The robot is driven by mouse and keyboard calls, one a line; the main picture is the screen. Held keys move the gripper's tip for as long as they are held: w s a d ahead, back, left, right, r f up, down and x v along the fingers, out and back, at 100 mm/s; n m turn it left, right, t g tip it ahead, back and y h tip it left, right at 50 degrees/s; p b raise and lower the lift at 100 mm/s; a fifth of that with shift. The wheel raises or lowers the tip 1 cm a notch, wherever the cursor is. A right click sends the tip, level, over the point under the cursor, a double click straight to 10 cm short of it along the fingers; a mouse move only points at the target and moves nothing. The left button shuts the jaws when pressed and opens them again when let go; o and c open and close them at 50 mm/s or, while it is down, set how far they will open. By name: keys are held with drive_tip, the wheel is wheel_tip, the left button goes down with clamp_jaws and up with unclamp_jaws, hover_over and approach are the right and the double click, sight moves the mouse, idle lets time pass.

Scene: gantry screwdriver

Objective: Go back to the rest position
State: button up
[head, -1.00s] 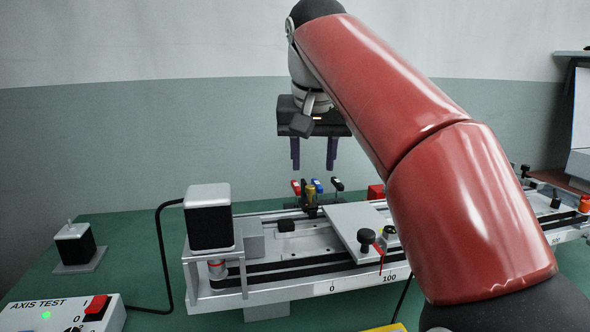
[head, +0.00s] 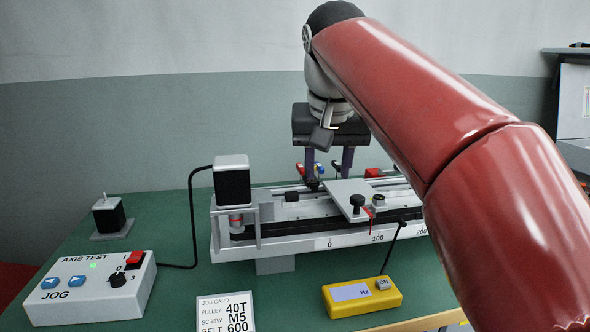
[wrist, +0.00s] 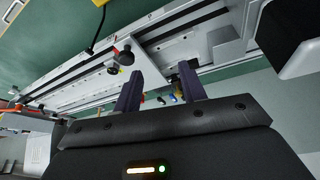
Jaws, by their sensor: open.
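My gripper (head: 328,166) is open, with two dark purple fingers pointing down above the gantry rail (head: 285,237). Nothing shows between the fingers. In the wrist view the two fingers (wrist: 160,92) stand apart, with the rail behind them. Coloured screwdriver handles (head: 312,168) stand behind the fingers in the head view and are partly hidden by them. The plate carriage (head: 345,197) with black knobs sits on the rail, to the right of and nearer than my gripper.
A black motor (head: 232,186) stands at the rail's left end. An axis test box (head: 90,283), a job card (head: 225,313) and a yellow meter (head: 361,297) lie in front. A small black block (head: 110,216) stands at the back left. The air above the rail's left end is clear.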

drive_tip(key=s+d+f, duration=0.5)
drive_tip(key=s+f, duration=0.5)
drive_tip(key=f, duration=0.3)
drive_tip(key=s+d+f+t, duration=0.1)
drive_tip(key=s+d+f, duration=0.4)
drive_tip(key=s+f, duration=0.5)
wheel_tip(320, 180, down, 3)
drive_tip(key=shift+f, duration=0.15)
drive_tip(key=shift+s, duration=0.1)
